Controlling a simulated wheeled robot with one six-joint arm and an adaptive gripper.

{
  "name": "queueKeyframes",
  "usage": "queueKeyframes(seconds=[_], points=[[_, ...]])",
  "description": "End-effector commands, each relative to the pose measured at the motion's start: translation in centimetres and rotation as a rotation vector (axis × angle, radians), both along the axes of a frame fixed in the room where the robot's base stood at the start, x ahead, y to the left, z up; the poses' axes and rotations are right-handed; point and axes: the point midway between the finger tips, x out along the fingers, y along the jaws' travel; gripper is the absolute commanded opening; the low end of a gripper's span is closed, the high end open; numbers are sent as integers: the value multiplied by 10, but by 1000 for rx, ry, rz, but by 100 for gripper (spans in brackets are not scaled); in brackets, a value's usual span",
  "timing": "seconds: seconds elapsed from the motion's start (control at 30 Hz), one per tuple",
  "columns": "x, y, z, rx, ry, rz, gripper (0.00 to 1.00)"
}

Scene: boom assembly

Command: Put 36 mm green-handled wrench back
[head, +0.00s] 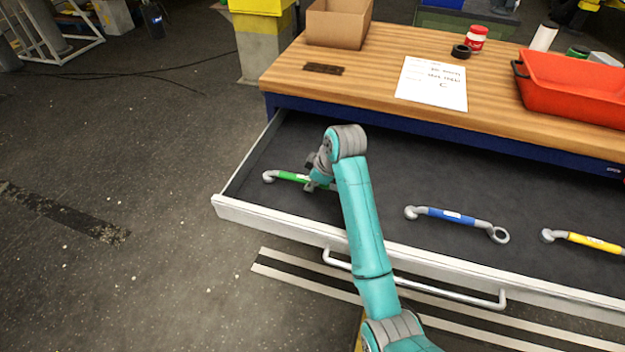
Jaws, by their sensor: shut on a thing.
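The green-handled wrench (290,176) is at the left end of the open drawer (385,246), its grey open end pointing left. My gripper (312,184) is at the right part of its green handle and is shut on it. My wrist and arm hide the wrench's right end. I cannot tell whether the wrench touches the drawer floor or is held just above it.
A blue-handled wrench (455,216) and a yellow-handled wrench (590,241) lie to the right in the drawer. The wooden worktop (380,66) above holds a cardboard box (338,24), a paper sheet (432,83) and a red bin (575,88).

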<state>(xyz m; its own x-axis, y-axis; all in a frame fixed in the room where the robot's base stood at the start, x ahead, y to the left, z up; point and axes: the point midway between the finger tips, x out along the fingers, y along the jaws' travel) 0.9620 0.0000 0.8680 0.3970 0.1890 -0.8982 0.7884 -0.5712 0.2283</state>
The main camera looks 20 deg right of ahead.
Motion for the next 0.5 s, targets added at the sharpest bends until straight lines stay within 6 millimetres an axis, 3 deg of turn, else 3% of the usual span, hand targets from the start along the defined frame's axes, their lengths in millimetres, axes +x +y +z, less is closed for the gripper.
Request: queueKeyframes(seconds=[0.17,0.2,0.3,0.5], points=[[0,0,-2,0,-1,0,0],[0,0,-2,0,-1,0,31],[0,0,-2,0,-1,0,50],[0,0,-2,0,-1,0,50]])
